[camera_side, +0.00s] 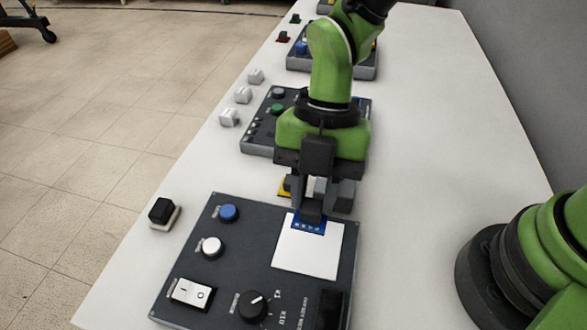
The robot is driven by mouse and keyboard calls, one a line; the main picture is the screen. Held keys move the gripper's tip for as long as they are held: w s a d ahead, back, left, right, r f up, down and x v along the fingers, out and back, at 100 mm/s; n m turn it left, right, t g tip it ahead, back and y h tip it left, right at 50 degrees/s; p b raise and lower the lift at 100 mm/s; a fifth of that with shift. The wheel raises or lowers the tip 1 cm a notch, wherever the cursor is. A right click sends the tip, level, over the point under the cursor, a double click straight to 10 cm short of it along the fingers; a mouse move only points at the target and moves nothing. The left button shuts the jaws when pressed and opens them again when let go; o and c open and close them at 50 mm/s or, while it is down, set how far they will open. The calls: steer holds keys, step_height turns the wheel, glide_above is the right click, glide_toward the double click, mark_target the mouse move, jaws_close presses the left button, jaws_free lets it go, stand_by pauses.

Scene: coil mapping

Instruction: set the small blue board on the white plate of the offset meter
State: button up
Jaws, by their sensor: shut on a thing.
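The small blue board (309,227) shows under my gripper (310,203), at the top edge of the white plate (309,254). My gripper points down and is shut on the board. The board overlaps the plate's far edge in the picture; I cannot tell whether it touches the plate or hangs just above it. The fingers hide part of the board. The white plate lies on the dark panel of the offset meter (190,262), to the right of its buttons.
The meter carries a blue button (228,213), a white button (212,247), a black knob (253,305) and a rocker switch (191,293). Another dark panel (262,125) stands behind my gripper. The table's right side is clear.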

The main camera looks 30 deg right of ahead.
steer(key=shift+f, duration=2.8)
steer(key=shift+f, duration=0.45)
steer(key=o, duration=1.5)
steer(key=shift+s, duration=0.1)
steer(key=shift+c, duration=0.2)
steer(key=shift+r, duration=3.5)
